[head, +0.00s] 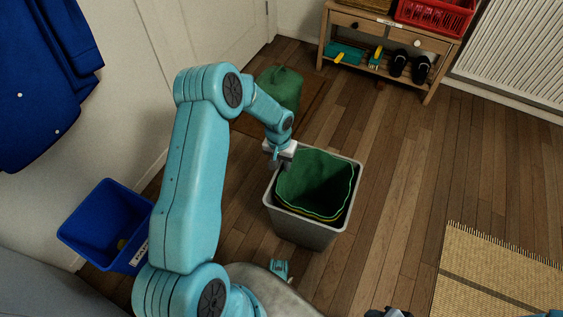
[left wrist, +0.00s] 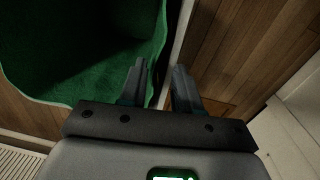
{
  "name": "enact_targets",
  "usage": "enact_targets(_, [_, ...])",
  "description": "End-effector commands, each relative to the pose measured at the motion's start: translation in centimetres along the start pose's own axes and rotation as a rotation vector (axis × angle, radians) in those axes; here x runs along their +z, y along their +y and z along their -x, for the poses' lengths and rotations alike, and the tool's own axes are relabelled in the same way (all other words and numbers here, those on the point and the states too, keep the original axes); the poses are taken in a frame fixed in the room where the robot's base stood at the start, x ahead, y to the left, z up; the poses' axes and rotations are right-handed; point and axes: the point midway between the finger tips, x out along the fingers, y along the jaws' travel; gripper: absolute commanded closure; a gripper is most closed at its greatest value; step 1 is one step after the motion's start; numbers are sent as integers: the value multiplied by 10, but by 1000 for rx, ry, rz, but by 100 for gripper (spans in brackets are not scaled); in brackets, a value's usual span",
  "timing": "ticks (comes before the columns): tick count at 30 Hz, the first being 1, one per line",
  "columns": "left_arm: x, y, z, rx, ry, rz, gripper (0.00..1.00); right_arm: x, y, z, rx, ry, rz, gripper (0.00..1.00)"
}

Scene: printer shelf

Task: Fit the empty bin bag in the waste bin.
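The green bin bag (head: 318,180) is inside the grey waste bin (head: 305,229), its mouth spread open and its pale-lined edge inside the rim. A yellow strip shows below the bag's front edge. My left gripper (head: 274,161) is at the bin's back left corner, pointing down. In the left wrist view, its fingers (left wrist: 160,88) are apart, with the bin's rim (left wrist: 179,40) running between them and the green bag (left wrist: 85,65) to the left. Whether they touch the bag is unclear. My right gripper (head: 388,312) only just shows at the bottom edge; its fingers are not clear.
A tied, full green bag (head: 280,87) stands on a brown mat behind the bin. A blue box (head: 106,222) stands at left. A wooden bench (head: 383,33) with shoes is at the back, a woven rug (head: 497,275) at right. Wooden floor right of the bin is clear.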

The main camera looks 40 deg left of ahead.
Motion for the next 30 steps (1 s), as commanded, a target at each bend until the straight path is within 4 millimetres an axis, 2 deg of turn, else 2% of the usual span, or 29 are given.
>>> enact_targets(5, [0, 0, 2, 0, 0, 0, 68, 0, 0, 1, 0, 0, 0, 60])
enact_targets(8, [0, 1, 11, 0, 0, 0, 68, 0, -4, 10, 0, 0, 0, 60])
enact_targets(11, [-1, 1, 27, 0, 3, 0, 68, 0, -7, 18, 0, 0, 0, 60])
enact_targets(18, [-1, 1, 87, 0, 5, 0, 68, 1, -13, 35, 0, 0, 0, 60])
enact_targets(24, [0, 1, 121, 0, 2, 1, 68, 1, -16, 43, 0, 0, 0, 60])
enact_targets(28, [1, 3, 129, 3, -1, -4, 68, 1, -16, 45, 0, 0, 0, 60])
enact_targets(30, [10, 16, 120, 27, -8, -21, 68, 1, -16, 45, 0, 0, 0, 60])
